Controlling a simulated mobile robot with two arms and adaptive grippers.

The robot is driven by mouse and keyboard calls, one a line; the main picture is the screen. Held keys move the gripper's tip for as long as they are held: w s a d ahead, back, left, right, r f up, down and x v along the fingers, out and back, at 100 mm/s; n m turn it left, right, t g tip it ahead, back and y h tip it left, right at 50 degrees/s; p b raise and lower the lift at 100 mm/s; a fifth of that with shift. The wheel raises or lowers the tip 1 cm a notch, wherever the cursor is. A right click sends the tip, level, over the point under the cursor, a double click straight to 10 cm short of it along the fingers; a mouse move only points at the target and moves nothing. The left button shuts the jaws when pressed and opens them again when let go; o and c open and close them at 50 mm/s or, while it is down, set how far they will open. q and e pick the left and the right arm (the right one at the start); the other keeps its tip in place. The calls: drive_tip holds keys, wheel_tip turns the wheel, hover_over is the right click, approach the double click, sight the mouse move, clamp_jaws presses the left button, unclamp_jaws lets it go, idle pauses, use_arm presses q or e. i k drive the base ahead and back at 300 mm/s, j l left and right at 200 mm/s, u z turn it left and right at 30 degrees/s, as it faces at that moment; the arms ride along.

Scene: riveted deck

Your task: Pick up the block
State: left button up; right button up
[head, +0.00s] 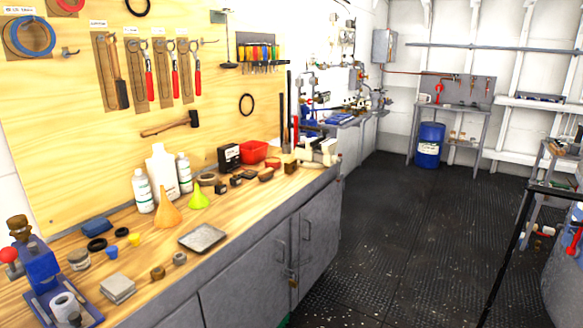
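Several block-like things lie on the wooden workbench (215,262), and I cannot tell which one is the block. A dark blue block-shaped thing (97,225) lies at the back left near the pegboard. A small brown piece (158,272) sits near the front edge. A flat grey square stack (117,289) lies to its left. A brown block-like piece (290,167) stands at the far end, beside a white machine (318,152). Neither of my grippers shows in the head view.
White bottles (162,172), an orange funnel (167,212), a green funnel (199,198) and a metal tray (203,237) crowd the bench. A blue press (38,272) stands at left. Dark floor (400,225) is open; a blue drum (429,146) stands far off.

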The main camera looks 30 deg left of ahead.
sight(290, 166)
drive_tip(key=i+u, duration=0.1)
drive_tip(key=u, duration=0.25)
drive_tip(key=i+u, duration=0.1)
drive_tip(key=u, duration=0.2)
drive_tip(key=i+u, duration=0.1)
drive_tip(key=u, duration=0.25)
drive_tip(key=i+l+u, duration=0.4)
drive_tip(key=i, duration=0.25)
drive_tip(key=i+l+u, duration=0.4)
drive_tip(key=i+l, duration=0.2)
drive_tip(key=l, duration=0.25)
